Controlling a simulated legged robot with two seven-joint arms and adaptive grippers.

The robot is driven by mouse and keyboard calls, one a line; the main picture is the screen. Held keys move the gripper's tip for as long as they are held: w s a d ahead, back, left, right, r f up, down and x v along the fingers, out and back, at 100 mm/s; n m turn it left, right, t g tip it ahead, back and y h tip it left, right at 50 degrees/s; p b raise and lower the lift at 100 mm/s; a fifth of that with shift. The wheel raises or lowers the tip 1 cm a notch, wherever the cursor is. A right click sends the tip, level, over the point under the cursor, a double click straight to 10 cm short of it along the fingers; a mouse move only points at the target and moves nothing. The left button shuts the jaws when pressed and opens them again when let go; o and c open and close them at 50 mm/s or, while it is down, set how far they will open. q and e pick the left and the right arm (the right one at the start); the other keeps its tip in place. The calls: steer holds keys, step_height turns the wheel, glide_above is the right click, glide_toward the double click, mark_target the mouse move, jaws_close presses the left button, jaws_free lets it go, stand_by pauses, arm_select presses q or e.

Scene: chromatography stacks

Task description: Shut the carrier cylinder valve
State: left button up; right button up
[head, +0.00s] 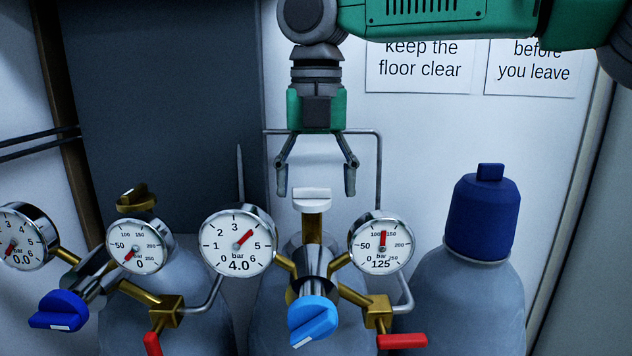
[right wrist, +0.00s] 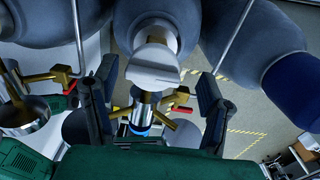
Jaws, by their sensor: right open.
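The middle cylinder (head: 270,318) carries a valve with a pale grey handle (head: 312,196) on a brass stem, above a chrome regulator (head: 314,262). No label shows which cylinder is the carrier. My right gripper (head: 315,185) points down, open and empty, with its fingertips on either side of the grey handle and slightly above it. In the right wrist view the grey handle (right wrist: 153,65) shows between the two dark fingers (right wrist: 155,95), apart from both. My left gripper is not in view.
The middle gauges (head: 238,241) read about 4.0 and 125 bar (head: 381,243). A left cylinder has a brass-coloured handle (head: 137,198) and a gauge at 0 (head: 139,244). A blue-capped cylinder (head: 483,215) stands right. Pipes (head: 379,170) run close behind the gripper.

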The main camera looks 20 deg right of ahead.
steer(key=shift+a, duration=0.55)
steer(key=shift+c, duration=0.8)
steer(key=c, duration=0.7)
steer(key=shift+s, duration=0.1)
steer(key=c, duration=0.3)
steer(key=shift+d, duration=0.35)
steer(key=shift+a, duration=0.1)
